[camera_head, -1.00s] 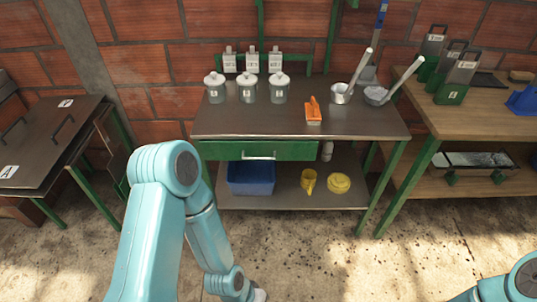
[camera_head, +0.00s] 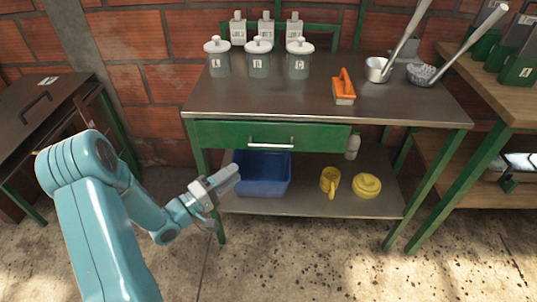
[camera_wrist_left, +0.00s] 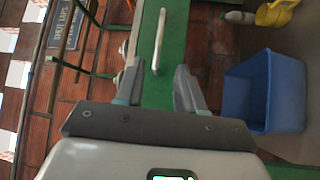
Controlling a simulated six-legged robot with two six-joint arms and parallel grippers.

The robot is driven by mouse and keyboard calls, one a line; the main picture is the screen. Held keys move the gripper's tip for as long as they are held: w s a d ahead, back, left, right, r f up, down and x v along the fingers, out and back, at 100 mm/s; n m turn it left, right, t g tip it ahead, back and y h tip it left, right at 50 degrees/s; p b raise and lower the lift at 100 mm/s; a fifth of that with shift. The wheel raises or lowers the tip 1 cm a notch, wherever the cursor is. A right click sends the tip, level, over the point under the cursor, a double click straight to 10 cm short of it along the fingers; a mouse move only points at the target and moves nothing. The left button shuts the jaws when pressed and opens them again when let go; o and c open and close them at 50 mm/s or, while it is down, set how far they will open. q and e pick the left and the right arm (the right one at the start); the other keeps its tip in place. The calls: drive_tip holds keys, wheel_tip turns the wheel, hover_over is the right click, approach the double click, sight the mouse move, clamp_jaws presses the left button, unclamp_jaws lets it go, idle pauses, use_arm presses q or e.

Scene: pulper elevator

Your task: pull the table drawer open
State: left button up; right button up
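The green drawer (camera_head: 225,134) sits under the metal tabletop and its front looks flush with the table frame. Its silver bar handle (camera_head: 271,142) runs across the middle of the front. My left gripper (camera_head: 225,184) is below and left of the handle, apart from it, in front of the table. In the left wrist view the gripper (camera_wrist_left: 158,80) is open and empty, with the green drawer front (camera_wrist_left: 172,50) and the handle (camera_wrist_left: 159,42) beyond its fingertips. My right gripper is in neither current view.
A blue bin (camera_head: 262,174), a yellow mug (camera_head: 329,181) and a yellow round item (camera_head: 367,186) stand on the lower shelf (camera_head: 300,206). Lidded jars (camera_head: 258,62) and an orange-handled tool (camera_head: 344,88) stand on the tabletop (camera_head: 285,100). The floor in front is clear.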

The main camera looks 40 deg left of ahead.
use_arm(q)
drive_tip(key=b, duration=0.1)
approach(268, 149)
drive_tip(key=w+d+r, duration=0.2)
drive_tip(key=w+r, duration=0.1)
drive_tip(key=w+d+r, duration=0.2)
drive_tip(key=d+r, duration=0.1)
drive_tip(key=shift+w, duration=0.4)
clamp_jaws()
